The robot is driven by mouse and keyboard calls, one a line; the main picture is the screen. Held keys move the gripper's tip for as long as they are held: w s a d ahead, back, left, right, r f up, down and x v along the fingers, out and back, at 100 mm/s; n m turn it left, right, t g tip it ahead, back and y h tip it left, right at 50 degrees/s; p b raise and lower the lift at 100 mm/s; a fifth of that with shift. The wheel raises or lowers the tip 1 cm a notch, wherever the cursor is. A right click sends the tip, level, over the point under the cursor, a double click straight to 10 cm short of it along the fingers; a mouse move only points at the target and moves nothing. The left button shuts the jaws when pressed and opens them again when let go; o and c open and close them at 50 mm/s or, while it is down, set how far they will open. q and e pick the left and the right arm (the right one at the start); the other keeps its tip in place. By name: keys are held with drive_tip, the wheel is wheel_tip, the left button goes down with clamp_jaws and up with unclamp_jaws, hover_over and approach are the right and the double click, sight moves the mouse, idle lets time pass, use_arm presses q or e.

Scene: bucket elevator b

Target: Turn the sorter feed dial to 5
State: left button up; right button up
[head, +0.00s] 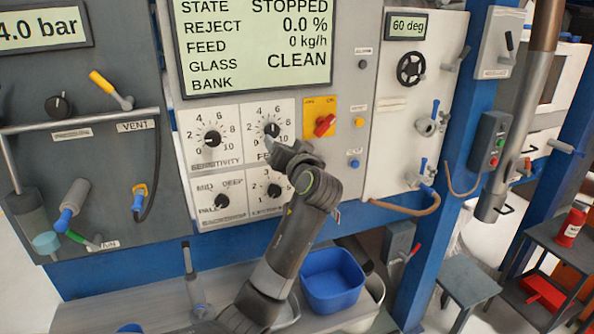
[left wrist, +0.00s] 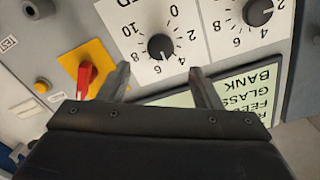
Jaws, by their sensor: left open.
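The feed dial (head: 272,129) is a black round knob on a white scale plate, right of the sensitivity dial (head: 212,139). It shows fully in the left wrist view (left wrist: 161,46), upside down. Its white pointer mark appears to point between 4 and 6; the exact reading is hard to tell. My left gripper (head: 272,146) is just below and in front of the feed dial, covering part of its label. In the left wrist view its two fingers (left wrist: 159,70) are apart, short of the knob with nothing between them. My right gripper is not in view.
The display (head: 255,45) above reads STOPPED and feed 0 kg/h. A red switch (head: 325,125) on a yellow plate sits right of the feed dial. Two more dials lie below. A blue bin (head: 333,280) stands on the ledge beneath.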

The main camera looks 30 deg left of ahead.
use_arm(q)
drive_tip(key=b+v, duration=0.2)
drive_tip(key=v, duration=0.6)
drive_tip(key=shift+s+d, duration=0.25)
drive_tip(key=shift+d, duration=0.05)
drive_tip(key=shift+f, duration=0.1)
